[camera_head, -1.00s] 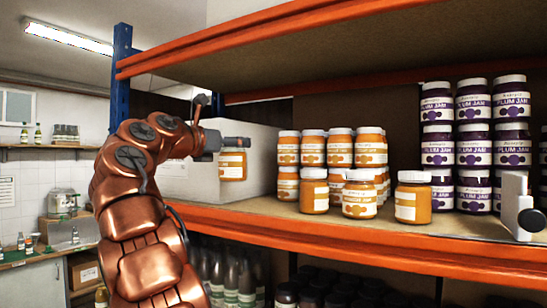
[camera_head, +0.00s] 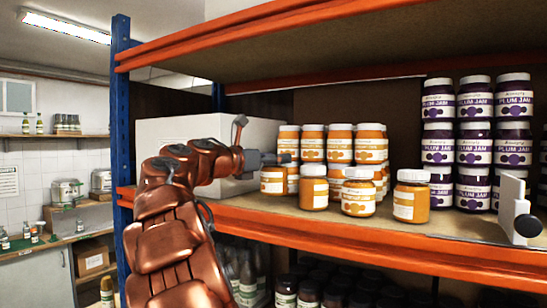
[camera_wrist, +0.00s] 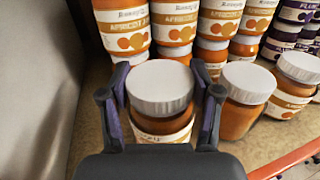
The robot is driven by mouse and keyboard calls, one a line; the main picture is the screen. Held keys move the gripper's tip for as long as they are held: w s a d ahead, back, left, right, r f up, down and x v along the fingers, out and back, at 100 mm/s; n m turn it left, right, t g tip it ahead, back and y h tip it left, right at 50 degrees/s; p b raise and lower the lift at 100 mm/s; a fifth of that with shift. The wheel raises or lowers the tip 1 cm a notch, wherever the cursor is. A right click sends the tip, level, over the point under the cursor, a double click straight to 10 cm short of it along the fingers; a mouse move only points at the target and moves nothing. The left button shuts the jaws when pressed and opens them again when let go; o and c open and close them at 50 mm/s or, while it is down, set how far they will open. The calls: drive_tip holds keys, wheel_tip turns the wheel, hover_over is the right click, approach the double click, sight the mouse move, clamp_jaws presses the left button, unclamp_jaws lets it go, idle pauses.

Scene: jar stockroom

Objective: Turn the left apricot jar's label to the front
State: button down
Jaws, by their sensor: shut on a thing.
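My gripper (camera_wrist: 160,108) is shut on an apricot jar (camera_wrist: 160,130) with a white lid; one finger is on each side. The jar is upright. Part of its white and orange label shows low on the near side in the wrist view. In the head view the held jar (camera_head: 273,182) is leftmost of the front apricot jars, and my gripper (camera_head: 278,158) is at its lid. I cannot tell whether its base touches the shelf. To its right stand a jar (camera_head: 313,190) with little label showing, a label-front jar (camera_head: 358,195) and another jar (camera_head: 411,198).
Stacked apricot jars (camera_head: 340,143) stand close behind. Plum jam stacks (camera_head: 473,148) are farther right. A large white box (camera_head: 180,135) is at the left. The orange shelf edge (camera_head: 380,253) runs along the front, with a white upright plate (camera_head: 512,205) at right.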

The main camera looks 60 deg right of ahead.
drive_tip(key=shift+f+b, duration=0.7)
drive_tip(key=shift+f, duration=0.35)
drive_tip(key=shift+s+n+t+b, duration=0.1)
drive_tip(key=shift+n+t+b, duration=0.2)
drive_tip(key=shift+t+b, duration=0.25)
drive_tip(key=shift+n+t+h+b, duration=0.3)
drive_tip(key=shift+n+t+b, duration=0.4)
drive_tip(key=shift+t+b, duration=0.5)
drive_tip(key=shift+a+r+n+t+b, duration=0.1)
drive_tip(key=shift+n+t+b, duration=0.3)
drive_tip(key=shift+t+b, duration=0.05)
drive_tip(key=shift+r+t+p, duration=0.25)
drive_tip(key=shift+t+p, duration=0.05)
drive_tip(key=shift+p, duration=0.15)
drive_tip(key=shift+n+t+y+p, duration=0.35)
drive_tip(key=shift+n+t+p, duration=0.8)
drive_tip(key=shift+t, duration=0.4)
drive_tip(key=shift+n+t+y+p, duration=0.35)
drive_tip(key=shift+n+t+p, duration=0.6)
drive_tip(key=shift+t+p, duration=0.45)
drive_tip(key=shift+f+n+t+y+p, duration=0.15)
drive_tip(key=shift+n+t+y+p, duration=0.2)
drive_tip(key=shift+n+t, duration=0.65)
drive_tip(key=shift+f, duration=0.3)
